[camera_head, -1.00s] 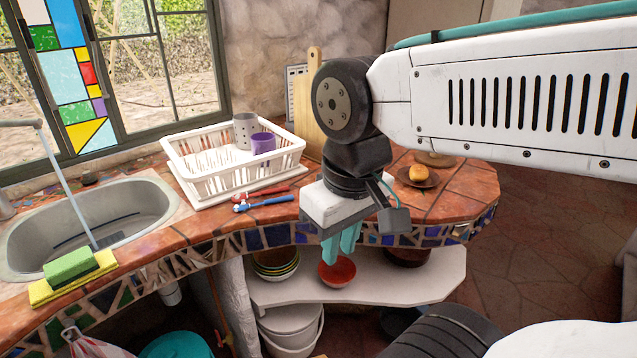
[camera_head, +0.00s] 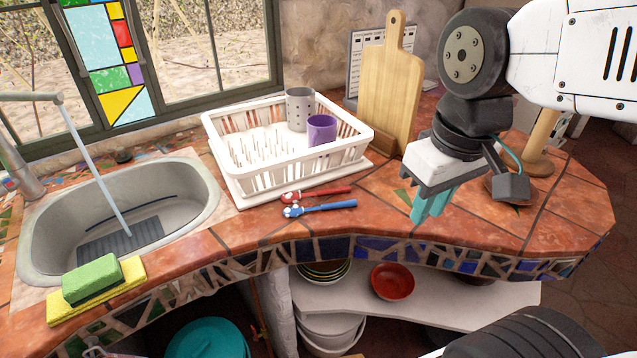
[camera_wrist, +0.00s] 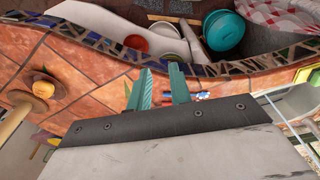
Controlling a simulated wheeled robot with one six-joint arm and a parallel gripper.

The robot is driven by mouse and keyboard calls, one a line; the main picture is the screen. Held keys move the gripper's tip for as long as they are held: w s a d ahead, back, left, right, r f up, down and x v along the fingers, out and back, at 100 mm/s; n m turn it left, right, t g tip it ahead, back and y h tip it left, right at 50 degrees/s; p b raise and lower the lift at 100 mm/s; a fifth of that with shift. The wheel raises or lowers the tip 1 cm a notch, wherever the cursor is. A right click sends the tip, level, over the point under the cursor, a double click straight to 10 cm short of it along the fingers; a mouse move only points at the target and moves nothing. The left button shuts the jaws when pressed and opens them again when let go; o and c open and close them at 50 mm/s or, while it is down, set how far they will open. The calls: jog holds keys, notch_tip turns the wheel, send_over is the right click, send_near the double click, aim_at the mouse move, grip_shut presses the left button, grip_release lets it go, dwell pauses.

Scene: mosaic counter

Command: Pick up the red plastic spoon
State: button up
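The red plastic spoon (camera_head: 325,193) lies on the terracotta counter in front of the dish rack, its handle pointing right. A blue spoon (camera_head: 328,207) lies just in front of it, nearly parallel. My gripper (camera_head: 430,206) is to the right of both spoons, above the counter near its front edge, with teal fingers pointing down. In the wrist view my gripper's fingers (camera_wrist: 160,84) stand apart with nothing between them. A small blue and white piece, likely part of the blue spoon (camera_wrist: 202,96), shows beside the right finger.
The white dish rack (camera_head: 240,180) holds a purple mug (camera_head: 322,130) and a grey cup (camera_head: 299,108). A cutting board (camera_head: 388,90) stands behind. The sink (camera_head: 40,245) and sponges (camera_head: 92,280) are left. A wooden stand (camera_head: 540,145) is right. A red bowl (camera_head: 393,281) sits on the shelf below.

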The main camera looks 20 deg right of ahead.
jog(key=w+f+n, duration=0.3)
jog(key=w+n, duration=0.7)
jog(key=w, duration=0.6)
jog(key=n, duration=0.7)
send_near(350, 187)
jog(key=shift+t, duration=0.3)
jog(key=f, duration=0.5)
jog(key=w+f, duration=0.1)
jog(key=f, duration=0.2)
